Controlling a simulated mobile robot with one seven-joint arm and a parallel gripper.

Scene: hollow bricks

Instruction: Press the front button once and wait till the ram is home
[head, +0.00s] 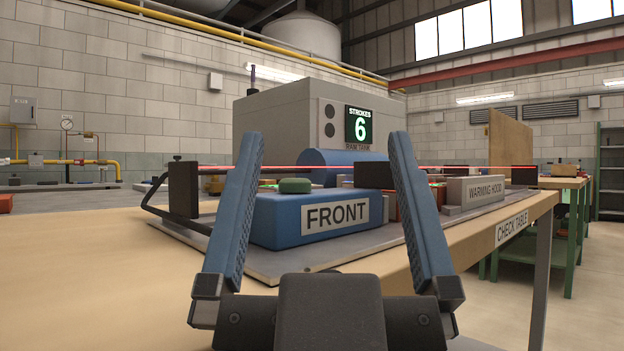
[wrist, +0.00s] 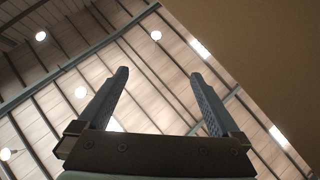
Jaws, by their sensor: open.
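The front button is a green cap (head: 295,186) on a blue box labelled FRONT (head: 275,218), on a grey base plate (head: 250,265) on the table. My gripper (head: 325,140) is open and empty, its two blue fingers raised in front of the box. The cap shows between the fingers, farther back and apart from them. A counter display (head: 361,125) reads STROKES 6, above the label RAM TANK. A blue rounded body (head: 340,158) lies behind the box; I cannot tell the ram's position. The wrist view shows the open fingers (wrist: 160,95) against the ceiling.
A red light beam (head: 275,167) runs between dark posts (head: 183,189) across the plate, passing behind my fingers. The wooden table (head: 90,260) is bare at left. Its edge is labelled CHECK TABLE (head: 511,227).

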